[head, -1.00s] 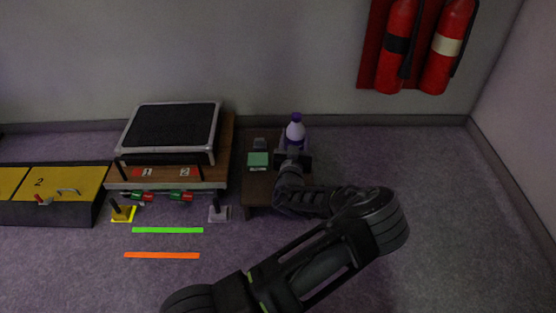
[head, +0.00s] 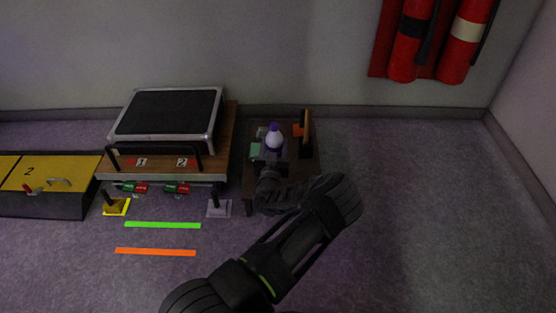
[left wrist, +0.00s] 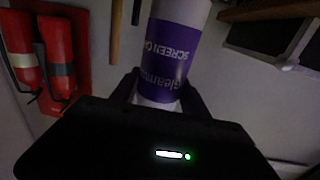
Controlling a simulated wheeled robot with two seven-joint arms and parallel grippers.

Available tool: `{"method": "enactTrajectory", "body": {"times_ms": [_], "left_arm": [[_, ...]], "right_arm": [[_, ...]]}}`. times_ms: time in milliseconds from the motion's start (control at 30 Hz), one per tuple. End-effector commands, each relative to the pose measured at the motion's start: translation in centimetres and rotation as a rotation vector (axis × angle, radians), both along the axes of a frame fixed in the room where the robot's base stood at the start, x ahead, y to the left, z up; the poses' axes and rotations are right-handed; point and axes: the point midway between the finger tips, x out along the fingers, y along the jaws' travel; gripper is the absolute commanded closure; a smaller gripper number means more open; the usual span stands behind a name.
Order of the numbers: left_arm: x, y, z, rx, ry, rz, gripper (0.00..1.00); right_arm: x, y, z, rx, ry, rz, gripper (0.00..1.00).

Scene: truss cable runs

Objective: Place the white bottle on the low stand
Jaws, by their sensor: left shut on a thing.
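The white bottle (head: 274,138) has a purple label and a purple cap. It is upright in my left gripper (head: 270,155), whose fingers close on its sides in the left wrist view, where its labelled body (left wrist: 168,50) shows. In the head view the bottle appears over the left part of the low stand (head: 301,167), a small dark brown table. I cannot tell whether its base touches the top, as the gripper hides it. My right gripper is not in view.
A green box (head: 255,150) is just left of the bottle. An orange item (head: 297,130) and an upright board (head: 306,130) stand at the back right of the stand. A wooden bench (head: 229,135) with a black-topped case is at left. Fire extinguishers (head: 412,40) hang on the wall.

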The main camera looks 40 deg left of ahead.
Motion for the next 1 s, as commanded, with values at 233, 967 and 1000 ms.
{"method": "enactTrajectory", "body": {"times_ms": [233,967,1000], "left_arm": [[0.1,0.0,-4.3,0.001,-0.002,-0.002,1.0],[0.1,0.0,-8.2,0.001,-0.002,-0.002,1.0],[0.1,0.0,-8.1,0.001,-0.002,-0.001,1.0]], "right_arm": [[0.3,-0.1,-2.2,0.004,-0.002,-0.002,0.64],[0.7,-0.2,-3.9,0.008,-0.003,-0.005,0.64],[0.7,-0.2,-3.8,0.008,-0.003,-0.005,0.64]]}}
